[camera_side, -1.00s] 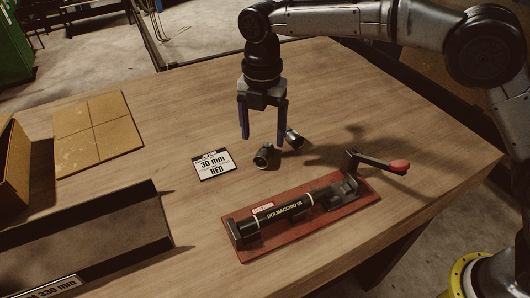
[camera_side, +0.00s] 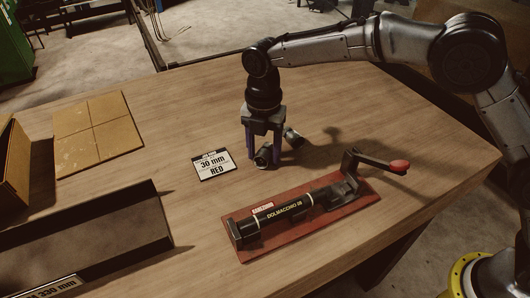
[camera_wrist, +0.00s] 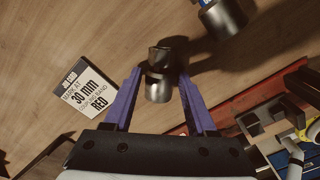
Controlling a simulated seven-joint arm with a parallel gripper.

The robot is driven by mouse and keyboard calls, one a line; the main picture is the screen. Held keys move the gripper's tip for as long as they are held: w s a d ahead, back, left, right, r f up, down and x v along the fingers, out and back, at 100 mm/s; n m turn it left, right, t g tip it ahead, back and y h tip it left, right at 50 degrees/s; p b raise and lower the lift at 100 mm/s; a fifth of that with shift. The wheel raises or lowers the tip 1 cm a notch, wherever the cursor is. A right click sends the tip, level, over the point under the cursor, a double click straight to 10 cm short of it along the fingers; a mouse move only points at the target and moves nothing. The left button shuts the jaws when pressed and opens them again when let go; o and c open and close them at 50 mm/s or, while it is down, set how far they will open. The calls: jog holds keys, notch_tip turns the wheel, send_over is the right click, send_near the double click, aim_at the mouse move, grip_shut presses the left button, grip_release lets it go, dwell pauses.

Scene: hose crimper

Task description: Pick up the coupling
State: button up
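A small dark metallic coupling (camera_side: 263,157) lies on the wooden table, right of a label card. It also shows in the wrist view (camera_wrist: 160,84), between the two purple fingers. My gripper (camera_side: 264,158) points down at the table with its fingers on either side of this coupling. In the wrist view my gripper (camera_wrist: 158,80) is open, with a gap between each finger and the coupling. A second metallic coupling (camera_side: 294,139) lies just behind and to the right, outside the fingers; it shows at the top of the wrist view (camera_wrist: 222,17).
A label card (camera_side: 213,165) reading "30 mm RED" lies to the left. A crimper on a red base (camera_side: 325,217), with a red-knobbed crank (camera_side: 399,166), stands in front and to the right. A dark tray (camera_side: 95,232) and a cardboard sheet (camera_side: 98,133) are at the left.

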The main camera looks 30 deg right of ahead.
grip_shut()
jog(key=shift+r, duration=0.1)
